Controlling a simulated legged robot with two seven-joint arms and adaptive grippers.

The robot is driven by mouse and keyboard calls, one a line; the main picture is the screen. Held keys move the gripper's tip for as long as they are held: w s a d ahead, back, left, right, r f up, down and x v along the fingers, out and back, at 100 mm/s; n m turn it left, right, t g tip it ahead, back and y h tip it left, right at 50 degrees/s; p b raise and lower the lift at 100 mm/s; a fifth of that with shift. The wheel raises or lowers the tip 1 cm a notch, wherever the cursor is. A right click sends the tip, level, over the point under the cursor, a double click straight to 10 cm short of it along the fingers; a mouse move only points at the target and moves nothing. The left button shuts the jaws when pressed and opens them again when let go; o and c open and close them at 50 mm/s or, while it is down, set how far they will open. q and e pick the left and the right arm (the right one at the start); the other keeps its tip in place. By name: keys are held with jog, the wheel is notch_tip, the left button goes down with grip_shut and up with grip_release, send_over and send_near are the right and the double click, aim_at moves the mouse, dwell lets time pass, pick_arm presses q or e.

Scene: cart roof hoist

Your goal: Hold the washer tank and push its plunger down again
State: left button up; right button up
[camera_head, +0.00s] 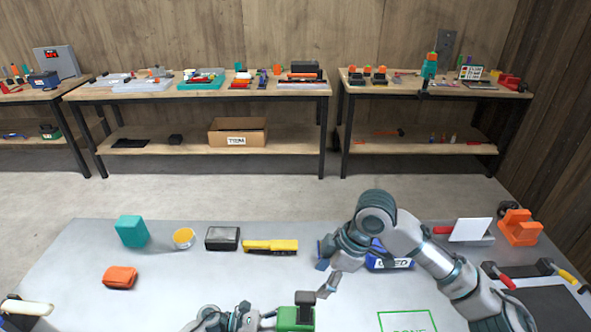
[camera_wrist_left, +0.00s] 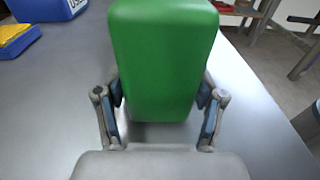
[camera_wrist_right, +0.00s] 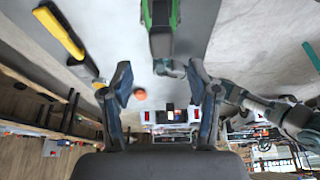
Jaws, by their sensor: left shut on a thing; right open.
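The green washer tank (camera_head: 290,320) stands at the front middle of the grey table, cut off by the bottom edge of the head view. Its dark plunger (camera_head: 306,297) sticks up from its top. My left gripper (camera_wrist_left: 160,96) is shut on the tank's green body (camera_wrist_left: 163,50), one finger on each side. My right gripper (camera_head: 327,276) is open and empty, above and just beyond the plunger in the head view. In the right wrist view its fingers are wide apart, and the green tank (camera_wrist_right: 160,14) shows past them at the top.
A blue bin marked USED (camera_head: 398,263) stands behind my right gripper. A yellow item (camera_head: 270,247), a dark grey box (camera_head: 222,239), a yellow cup (camera_head: 183,238), a teal block (camera_head: 131,231) and an orange case (camera_head: 119,277) lie left. A green-outlined area (camera_head: 407,313) at right is clear.

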aim_at(309, 295)
jog(key=x, duration=0.7)
jog(key=shift+a+f, duration=0.15)
jog(key=shift+f, duration=0.1)
jog(key=c, duration=1)
